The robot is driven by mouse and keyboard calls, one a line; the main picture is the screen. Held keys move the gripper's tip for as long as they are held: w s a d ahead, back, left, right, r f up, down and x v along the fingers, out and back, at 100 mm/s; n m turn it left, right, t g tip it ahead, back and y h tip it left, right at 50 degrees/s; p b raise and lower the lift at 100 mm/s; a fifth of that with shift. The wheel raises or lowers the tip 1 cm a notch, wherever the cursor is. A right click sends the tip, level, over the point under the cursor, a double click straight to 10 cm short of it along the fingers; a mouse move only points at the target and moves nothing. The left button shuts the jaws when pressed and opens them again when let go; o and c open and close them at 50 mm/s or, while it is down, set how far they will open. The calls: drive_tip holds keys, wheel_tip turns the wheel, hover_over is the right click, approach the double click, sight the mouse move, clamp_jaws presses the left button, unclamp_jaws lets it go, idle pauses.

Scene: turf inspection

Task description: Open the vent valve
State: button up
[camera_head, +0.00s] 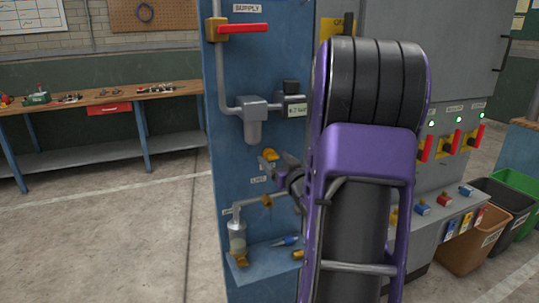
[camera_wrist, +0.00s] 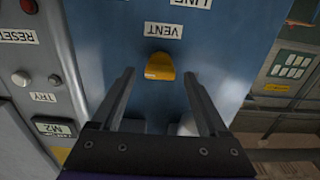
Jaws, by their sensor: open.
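The vent valve shows as a yellow handle (camera_wrist: 160,66) on a blue panel in the wrist view, next to a label reading VENT, which appears upside down. In the head view the yellow handle (camera_head: 269,154) is on the panel's middle, below a grey filter unit. My gripper (camera_wrist: 160,75) is open and empty, with one finger to each side of the handle in the picture. I see no contact between fingers and handle, and the remaining depth is hard to judge. In the head view my arm hides much of the panel's right side, and my gripper is partly visible near the handle.
A red supply lever (camera_head: 243,28) and grey pipes are on the blue panel (camera_head: 222,120). A grey cabinet (camera_head: 440,80) with red levers stands right. Open floor lies left.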

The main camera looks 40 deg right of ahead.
drive_tip(key=shift+w, duration=0.15)
drive_tip(key=shift+c, duration=0.3)
clamp_jaws()
